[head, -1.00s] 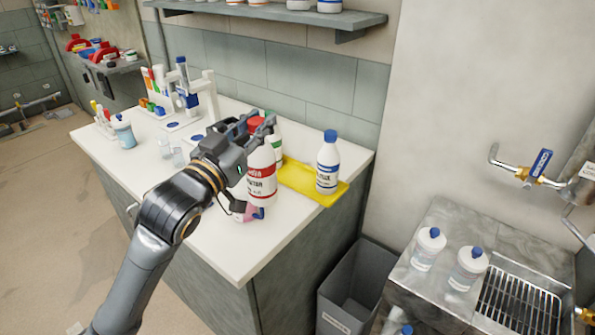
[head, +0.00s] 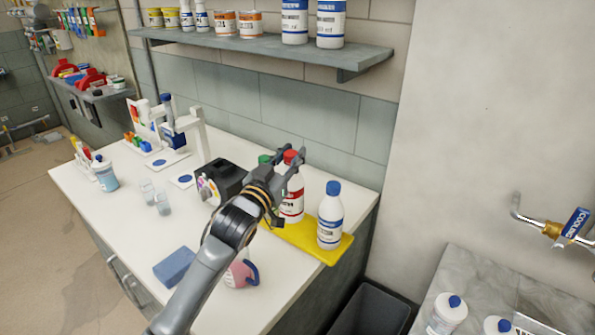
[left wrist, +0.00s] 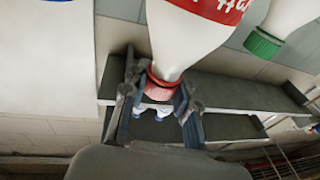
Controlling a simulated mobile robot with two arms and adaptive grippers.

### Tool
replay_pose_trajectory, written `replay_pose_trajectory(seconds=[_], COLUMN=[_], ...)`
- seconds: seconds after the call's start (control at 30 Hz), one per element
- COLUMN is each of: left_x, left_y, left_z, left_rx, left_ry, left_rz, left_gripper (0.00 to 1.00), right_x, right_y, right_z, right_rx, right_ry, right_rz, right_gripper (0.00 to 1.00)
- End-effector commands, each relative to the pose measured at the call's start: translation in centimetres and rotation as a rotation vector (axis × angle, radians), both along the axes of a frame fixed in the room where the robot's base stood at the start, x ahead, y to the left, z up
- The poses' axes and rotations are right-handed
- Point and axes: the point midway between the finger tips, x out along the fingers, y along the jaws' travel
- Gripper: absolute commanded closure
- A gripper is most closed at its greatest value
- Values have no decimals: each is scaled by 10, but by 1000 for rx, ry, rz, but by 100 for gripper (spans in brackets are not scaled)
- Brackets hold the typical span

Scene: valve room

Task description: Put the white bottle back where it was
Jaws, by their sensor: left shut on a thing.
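A white bottle with a red cap and red label (head: 292,207) is at the back left of the yellow mat (head: 318,249). My left gripper (head: 291,167) is shut on its neck and cap. In the left wrist view the fingers (left wrist: 157,84) close on either side of the red cap, with the white body beyond. Whether the base rests on the mat is unclear. A white bottle with a blue cap (head: 330,223) stands on the mat to its right. A green-capped bottle (head: 265,160) is mostly hidden behind my gripper. My right gripper is out of view.
A shelf (head: 270,52) with cans and bottles hangs above the counter (head: 120,216). A black device (head: 222,176), a pink mug (head: 238,274) and a blue block (head: 174,266) are near my arm. A dark bin (head: 368,312) stands below right.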

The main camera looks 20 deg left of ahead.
Motion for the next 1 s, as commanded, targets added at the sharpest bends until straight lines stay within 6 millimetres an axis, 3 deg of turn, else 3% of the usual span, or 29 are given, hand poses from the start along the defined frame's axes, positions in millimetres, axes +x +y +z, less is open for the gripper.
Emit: replay_pose_trajectory(seconds=[0.1,0.23,0.53,0.9,0.93,1.0], left_x=[12,18,22,22,22,22], left_y=[-5,-7,-9,-9,-9,-9], left_z=[-13,-21,-55,-60,-61,-61], left_rx=[-2,-1,-1,0,0,0], left_ry=[-5,-6,-5,-6,-4,-4], left_rz=[-1,0,-1,-1,-1,-1], left_gripper=[100,100,100,100,69,55], right_x=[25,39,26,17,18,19], right_y=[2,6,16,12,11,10], right_z=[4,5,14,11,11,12], right_rx=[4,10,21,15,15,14], right_ry=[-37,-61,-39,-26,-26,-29], right_rz=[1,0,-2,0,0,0], right_gripper=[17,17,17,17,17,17])
